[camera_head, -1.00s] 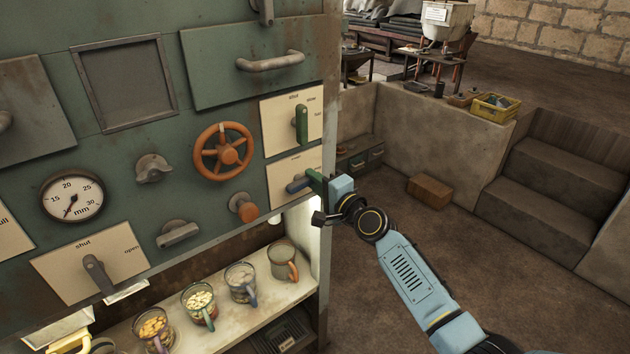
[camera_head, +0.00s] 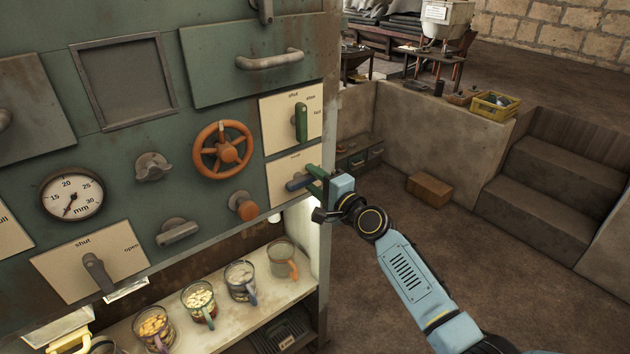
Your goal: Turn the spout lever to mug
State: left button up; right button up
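The word on the plate is too small to read surely. A glass mug with an orange handle (camera_head: 283,262) stands on the shelf below the lever.
An orange knob (camera_head: 243,207) and an orange handwheel (camera_head: 223,149) are left of the lever. A green lever (camera_head: 301,122) is just above. Open floor lies right of the machine.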

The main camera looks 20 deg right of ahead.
jog(key=shift+s, duration=0.1)
jog(key=v, duration=1.3)
jog(key=shift+p, duration=0.45)
dwell(0.8)
